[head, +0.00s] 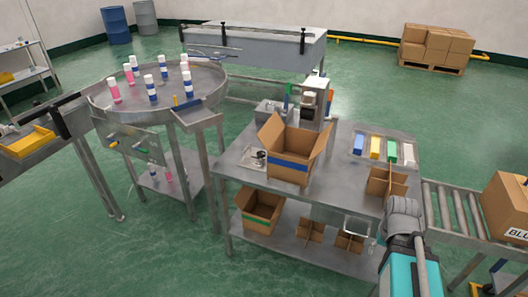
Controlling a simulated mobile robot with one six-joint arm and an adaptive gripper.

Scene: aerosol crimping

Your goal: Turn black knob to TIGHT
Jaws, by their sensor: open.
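A small dark knob (141,150) is on the grey front panel (128,144) below the round metal table at the left. It is too small to read any TIGHT marking or its setting, and I cannot be sure it is the black knob. A small yellow handle (113,145) sits to its left on the same panel. My arm shows at the lower right, far from the panel. I cannot make out my gripper or its fingers.
The round table (100,101) holds several pink-white and blue-white cans. A steel workbench (232,163) in the middle carries an open carton (288,170) and colored boxes. A roller conveyor (455,211) with a carton is at the right. Green floor is clear at the lower left.

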